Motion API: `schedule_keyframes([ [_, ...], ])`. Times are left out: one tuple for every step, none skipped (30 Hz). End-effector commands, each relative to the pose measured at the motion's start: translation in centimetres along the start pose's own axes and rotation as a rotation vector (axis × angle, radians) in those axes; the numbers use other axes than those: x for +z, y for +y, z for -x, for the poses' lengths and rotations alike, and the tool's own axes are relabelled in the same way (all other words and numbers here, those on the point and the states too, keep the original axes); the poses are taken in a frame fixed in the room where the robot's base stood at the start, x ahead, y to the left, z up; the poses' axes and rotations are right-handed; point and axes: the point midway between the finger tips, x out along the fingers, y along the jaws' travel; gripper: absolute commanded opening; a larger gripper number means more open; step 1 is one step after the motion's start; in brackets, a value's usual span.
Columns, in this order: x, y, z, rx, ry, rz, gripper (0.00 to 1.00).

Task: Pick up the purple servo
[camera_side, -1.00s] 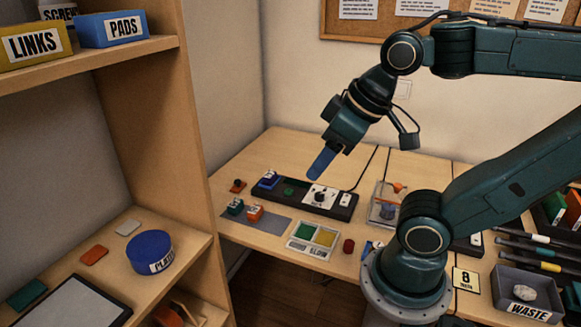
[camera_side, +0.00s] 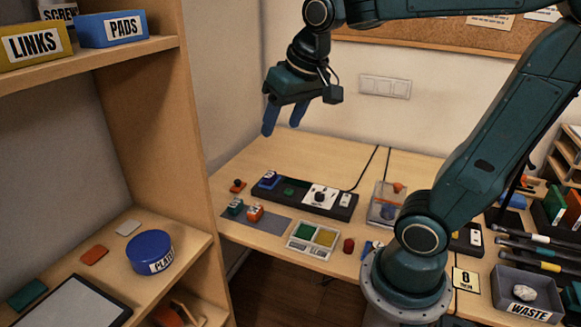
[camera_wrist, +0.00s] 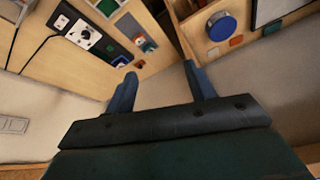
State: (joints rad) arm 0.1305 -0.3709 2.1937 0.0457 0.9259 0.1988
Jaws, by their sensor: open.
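The purple servo (camera_side: 270,181), a small dark blue-violet block with a white label, sits at the left end of the black test strip (camera_side: 328,208) on the table in the side view. In the wrist view a small blue shape (camera_wrist: 119,61) at the strip's end appears to be it, partly cut off by my left finger. My gripper (camera_side: 282,129) is open and empty, in the air above the table's back left part, well above the servo and apart from it. Its two blue fingers also show spread in the wrist view (camera_wrist: 160,72).
Teal (camera_side: 235,206) and orange (camera_side: 255,212) servos stand on a grey mat in front of the strip. A tray with green and yellow pads (camera_side: 313,236) and a red knob (camera_side: 348,245) lie nearby. A wooden shelf (camera_side: 160,110) rises at left. The table's back left is clear.

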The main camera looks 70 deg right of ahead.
Motion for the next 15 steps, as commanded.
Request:
schedule_keyframes([
  [-1.3, 0.2, -0.5, 0.012, -0.012, -0.037, 0.55],
  [-2.0, 0.4, -0.8, 0.018, -0.017, -0.059, 0.55],
  [-2.9, 0.6, -1.1, 0.026, -0.023, -0.087, 0.55],
  [-3.6, 0.7, -1.4, 0.032, -0.027, -0.109, 0.55],
  [-4.2, 0.9, -1.8, 0.038, -0.033, -0.13, 0.55],
  [-5.1, 1.2, -2.2, 0.046, -0.038, -0.159, 0.55],
  [-5.8, 1.4, -2.5, 0.052, -0.043, -0.181, 0.55],
  [-6.4, 1.6, -2.9, 0.059, -0.047, -0.202, 0.55],
  [-7.2, 1.9, -3.4, 0.067, -0.053, -0.232, 0.55],
  [-7.9, 2.1, -3.8, 0.073, -0.057, -0.253, 0.55],
  [-8.5, 2.4, -4.2, 0.08, -0.063, -0.275, 0.55],
  [-9.3, 2.8, -4.8, 0.088, -0.068, -0.304, 0.55],
  [-9.9, 3.0, -5.2, 0.094, -0.072, -0.325, 0.55],
  [-10.4, 3.4, -5.7, 0.101, -0.077, -0.348, 0.55],
  [-11.2, 3.8, -6.3, 0.109, -0.082, -0.375, 0.55],
])
